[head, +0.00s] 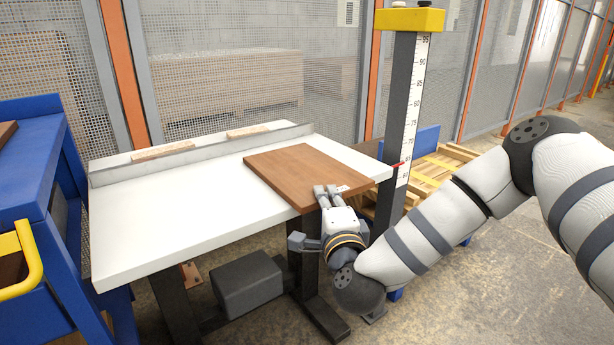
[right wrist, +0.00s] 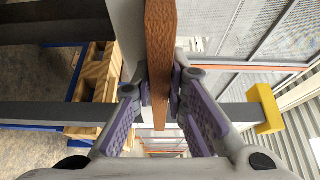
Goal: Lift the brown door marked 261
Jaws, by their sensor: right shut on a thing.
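The brown door (head: 300,176) lies flat on the right part of the white table (head: 190,215), its near edge at the table's front. A small pale label shows near its front right corner, but its number is too small to read. My right gripper (head: 328,192) is shut on the door's front edge. In the right wrist view the door (right wrist: 161,60) stands edge-on between the fingers of my right gripper (right wrist: 162,88), with a pad on either side. My left gripper is not in view.
A grey fence rail (head: 200,154) runs along the table's back. A measuring post with a yellow top (head: 409,20) stands at the table's right end. Wooden pallets (head: 430,175) lie behind it. A blue cart (head: 40,180) with a yellow handle stands at left.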

